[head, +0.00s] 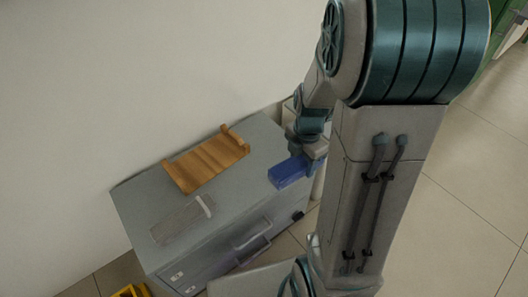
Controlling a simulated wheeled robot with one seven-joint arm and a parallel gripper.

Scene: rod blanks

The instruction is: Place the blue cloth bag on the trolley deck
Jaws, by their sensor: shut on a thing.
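The blue cloth bag (289,171) is at the right edge of a grey cabinet top in the head view. It looks blocky, and its right end meets my gripper (308,161). My gripper is shut on the bag. The fingertips are small and partly hidden, and I cannot tell whether the bag touches the cabinet or is held just above it. I cannot make out a trolley deck for certain.
The grey cabinet (228,205) stands against a pale wall. On it are a wooden tray (208,161) and a grey strip (178,222) with a white bar at one end. A yellow object (130,291) is cut off at the bottom. Tiled floor is open at right.

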